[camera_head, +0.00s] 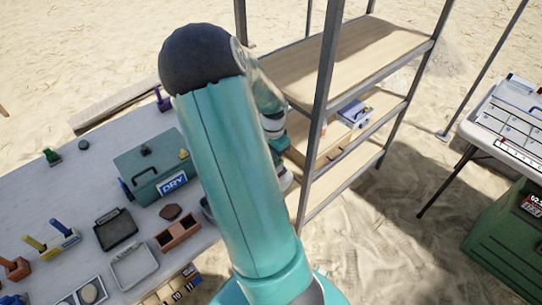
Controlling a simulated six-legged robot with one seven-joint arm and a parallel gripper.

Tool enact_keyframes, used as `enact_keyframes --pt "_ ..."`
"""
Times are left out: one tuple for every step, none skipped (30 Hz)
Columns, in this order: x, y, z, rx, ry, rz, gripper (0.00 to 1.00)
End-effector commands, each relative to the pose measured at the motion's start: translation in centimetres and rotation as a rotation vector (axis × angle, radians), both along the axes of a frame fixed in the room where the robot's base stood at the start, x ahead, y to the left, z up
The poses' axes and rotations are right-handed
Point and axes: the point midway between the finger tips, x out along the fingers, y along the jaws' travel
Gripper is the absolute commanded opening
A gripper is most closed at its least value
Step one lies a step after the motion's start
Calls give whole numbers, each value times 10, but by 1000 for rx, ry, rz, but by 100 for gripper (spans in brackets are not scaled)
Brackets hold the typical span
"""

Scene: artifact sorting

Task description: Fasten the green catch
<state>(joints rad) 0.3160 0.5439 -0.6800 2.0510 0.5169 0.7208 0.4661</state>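A green box (143,170) with a dark handle on its lid and a label reading DRY stands on the grey table at left. Its lid looks closed. I cannot make out a green catch on it at this size. My teal arm rises through the middle of the view, just right of the box, and bends over at the top. My wrist (276,126) shows in part behind the upper arm, in front of the shelf. My gripper's fingers are hidden behind my arm, so whether they are open or shut does not show.
The grey table (95,190) also bears a black tray (116,230), a reddish two-part box (178,231), a pale tray (133,264) and a tool holder (58,240). A metal-framed shelf (330,45) stands behind my arm. A second table (505,118) and a green crate (503,240) are at right.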

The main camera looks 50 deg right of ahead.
Motion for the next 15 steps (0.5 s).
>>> enact_keyframes --pt "-2 -8 1 -3 -1 -3 0" --pt "-3 -11 0 -3 0 -3 0" --pt "-4 -15 0 -2 -1 -3 0" --pt "-4 -17 0 -2 -1 -3 0" --pt "-4 -18 0 -2 -1 -2 0" --pt "-4 -19 0 -2 -1 -1 0" --pt "-4 -19 0 -3 0 -1 0" --pt "-4 -19 0 -3 0 -1 0" --pt "-4 -19 1 -3 -1 -1 0" --pt "-4 -19 1 -3 -1 -1 0" --pt "-4 -19 1 -4 -1 -1 0" --pt "-4 -19 1 -4 -1 -1 0" --pt "-4 -19 1 -4 -1 -1 19" --pt "-4 -19 1 -4 -1 -1 25" --pt "-4 -19 1 -4 -1 -1 33"
